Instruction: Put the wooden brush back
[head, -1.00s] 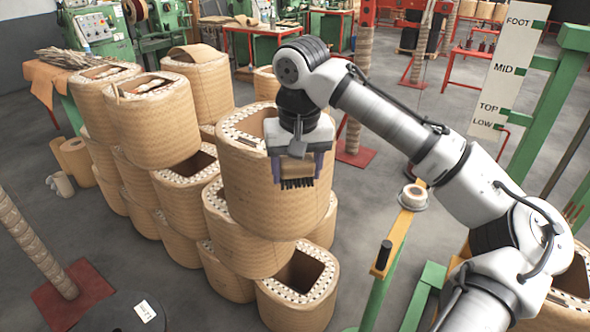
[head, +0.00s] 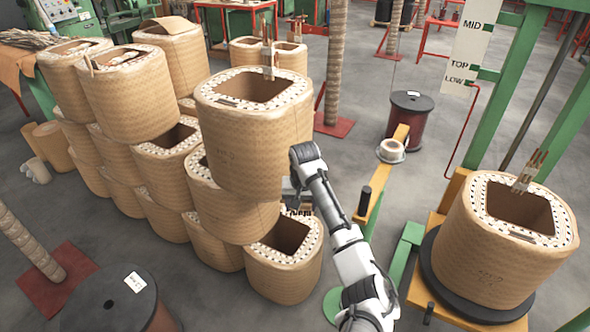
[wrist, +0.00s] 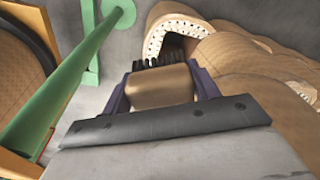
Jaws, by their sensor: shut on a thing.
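The wooden brush (wrist: 160,88), a tan block with dark bristles, sits between the two purple fingers of my gripper (wrist: 160,92) in the wrist view. My gripper is shut on it, with the bristles pointing away from the palm. In the head view my gripper (head: 298,203) hangs just right of the tall coil stack, in front of or above the low front coil (head: 285,275). The brush is mostly hidden there behind my arm; only a dark bristle edge shows. Whether anything touches the coil below cannot be told.
Coil stacks (head: 240,150) stand close on the left. A yellow-topped green stand (head: 372,195) is close on the right. Farther right, a coil (head: 505,245) rests on a black disc beside a green frame. A dark red spool (head: 408,120) stands behind on open grey floor.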

